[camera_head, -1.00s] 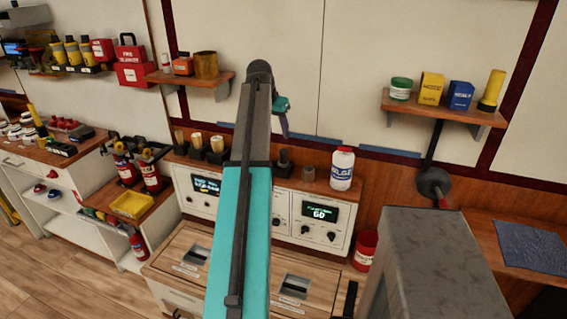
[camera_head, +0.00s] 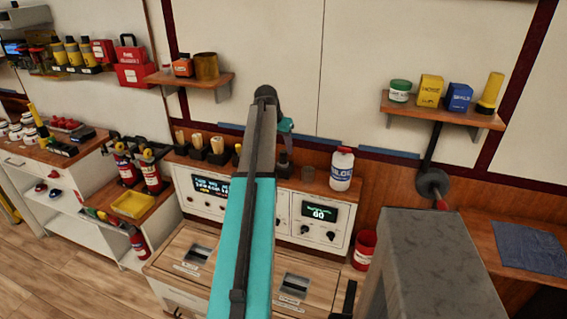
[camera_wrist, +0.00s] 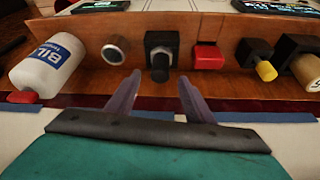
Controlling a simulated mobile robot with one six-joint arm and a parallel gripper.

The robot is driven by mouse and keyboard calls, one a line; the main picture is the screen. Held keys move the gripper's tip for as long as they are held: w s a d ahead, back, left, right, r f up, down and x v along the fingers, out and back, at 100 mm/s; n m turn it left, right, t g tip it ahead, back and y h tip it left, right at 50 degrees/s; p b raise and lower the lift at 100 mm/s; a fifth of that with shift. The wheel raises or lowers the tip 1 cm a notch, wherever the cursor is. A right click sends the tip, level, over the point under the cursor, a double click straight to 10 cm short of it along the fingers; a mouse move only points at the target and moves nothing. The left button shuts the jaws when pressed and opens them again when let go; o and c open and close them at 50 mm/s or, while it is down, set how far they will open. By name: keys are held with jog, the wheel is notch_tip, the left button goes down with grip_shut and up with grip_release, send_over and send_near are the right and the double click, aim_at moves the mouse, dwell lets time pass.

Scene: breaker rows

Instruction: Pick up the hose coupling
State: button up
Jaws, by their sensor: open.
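My gripper (camera_wrist: 160,82) is open in the wrist view, its two grey-purple fingers apart with nothing between them. I cannot tell for certain which is the hose coupling. In the head view the dark fitting (camera_head: 284,167) and the small cylinder (camera_head: 308,174) stand on the wooden ledge. My gripper (camera_head: 286,127) is above it, partly hidden by my arm.
A white bottle (camera_wrist: 48,68) stands left of the cylinder in the wrist view. A red block (camera_wrist: 208,57) and a yellow-ended piece (camera_wrist: 265,70) are to the right. In the head view the control panel (camera_head: 320,222) is below the ledge and a shelf (camera_head: 440,112) is at right.

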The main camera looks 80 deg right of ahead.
aim_at(283, 152)
jog(key=shift+f, duration=0.1)
jog(key=shift+p+x, duration=0.7)
jog(key=shift+x, duration=0.45)
jog(key=shift+p+x, duration=0.3)
jog(key=shift+x, duration=1.1)
jog(key=shift+c, duration=0.3)
grip_shut()
jog(key=shift+r+b, duration=1.25)
jog(key=shift+r, duration=3.85)
